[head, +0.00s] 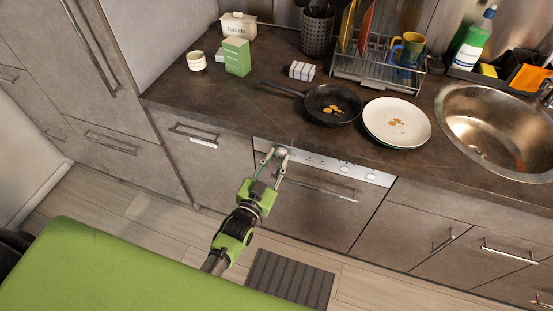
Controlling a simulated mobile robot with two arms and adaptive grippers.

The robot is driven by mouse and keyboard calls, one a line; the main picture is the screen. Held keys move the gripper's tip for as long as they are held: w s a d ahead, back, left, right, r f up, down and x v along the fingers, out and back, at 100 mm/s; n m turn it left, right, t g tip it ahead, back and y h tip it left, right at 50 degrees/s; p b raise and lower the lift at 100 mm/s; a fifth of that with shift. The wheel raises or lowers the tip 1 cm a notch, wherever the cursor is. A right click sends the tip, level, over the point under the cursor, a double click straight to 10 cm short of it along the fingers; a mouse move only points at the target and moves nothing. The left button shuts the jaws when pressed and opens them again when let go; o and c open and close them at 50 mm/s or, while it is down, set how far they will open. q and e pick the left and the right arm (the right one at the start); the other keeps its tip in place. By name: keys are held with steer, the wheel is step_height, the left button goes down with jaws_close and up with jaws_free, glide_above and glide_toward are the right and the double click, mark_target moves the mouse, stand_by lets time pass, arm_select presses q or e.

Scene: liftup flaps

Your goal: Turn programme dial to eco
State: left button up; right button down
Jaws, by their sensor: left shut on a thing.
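The dishwasher (318,202) is built in under the counter, with a light control strip (345,170) along its top and a bar handle below. The programme dial (281,151) is at the left part of the strip, mostly hidden by my gripper. My left gripper (277,154) is at the strip, its fingers shut around the dial. The dial's pointer and the eco mark are too small to read. My right gripper is not in view.
On the counter (240,98) stand a frying pan (332,104) and a plate (397,122) with food scraps, a dish rack (375,70), a green box (236,56) and a tablets box (238,26). A sink (495,130) is at the right. A mat (290,280) lies on the floor.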

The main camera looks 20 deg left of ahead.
arm_select(q)
steer(key=shift+f, duration=0.15)
steer(key=o, duration=1.1)
steer(key=s+a, duration=0.1)
steer(key=s, duration=1.1)
steer(key=shift+a, duration=0.15)
steer(key=s+f+g, duration=0.4)
steer(key=s+f, duration=0.2)
steer(key=f, duration=0.7)
steer(key=s+f+g, duration=0.4)
steer(key=s+f, duration=0.1)
steer(key=f, duration=0.7)
steer(key=s+a+f+g, duration=0.1)
steer(key=s+f+g, duration=0.2)
steer(key=s, duration=0.6)
steer(key=s+a+f+g+y, duration=0.1)
steer(key=s+a+f+g, duration=0.1)
steer(key=s+f, duration=0.5)
steer(key=s+a+f+g, duration=0.2)
steer(key=s+f+g, duration=0.2)
steer(key=s, duration=0.7)
step_height(320, 180, down, 2)
steer(key=shift+f+n+y, duration=0.1)
steer(key=shift+n+y, duration=0.3)
